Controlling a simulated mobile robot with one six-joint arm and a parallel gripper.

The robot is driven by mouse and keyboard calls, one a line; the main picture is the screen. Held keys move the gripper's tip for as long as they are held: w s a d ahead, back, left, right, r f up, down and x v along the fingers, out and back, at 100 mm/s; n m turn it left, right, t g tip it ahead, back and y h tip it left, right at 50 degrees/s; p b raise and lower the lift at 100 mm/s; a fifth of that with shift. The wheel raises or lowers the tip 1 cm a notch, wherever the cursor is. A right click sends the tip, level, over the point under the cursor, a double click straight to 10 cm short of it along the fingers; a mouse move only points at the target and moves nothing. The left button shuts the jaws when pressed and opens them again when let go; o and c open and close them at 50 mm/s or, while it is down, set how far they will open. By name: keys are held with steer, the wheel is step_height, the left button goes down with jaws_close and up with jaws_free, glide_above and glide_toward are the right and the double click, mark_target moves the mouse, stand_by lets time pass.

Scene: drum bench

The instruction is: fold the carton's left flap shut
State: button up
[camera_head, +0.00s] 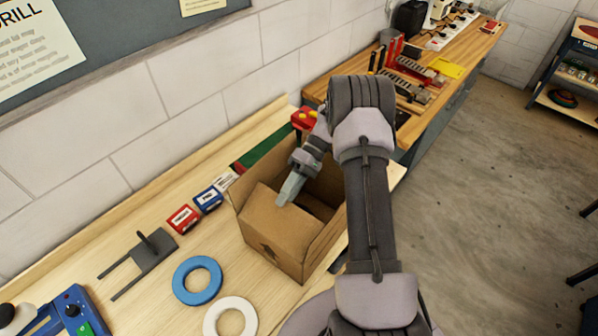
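The brown cardboard carton (285,239) stands on the wooden bench with its top at least partly open and its dark inside showing. A cardboard panel at its left (244,188) stands up; I cannot tell for certain where the left flap ends and the wall begins. My gripper (288,190) points down over the carton's left part, its grey tip at or very near the cardboard. Contact is unclear, and only one finger shape shows, so its opening cannot be read. My arm hides part of the carton's right side.
A red box (183,218) and a blue box (208,200) stand left of the carton. A dark forked bracket (146,257), a blue ring (197,280) and a white ring (230,316) lie nearer. A red item (304,119) is behind. The wall bounds the bench.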

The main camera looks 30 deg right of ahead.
steer(key=p+v, duration=0.2)
steer(key=v, duration=1.1)
steer(key=shift+d, duration=0.2)
steer(key=shift+w, duration=0.1)
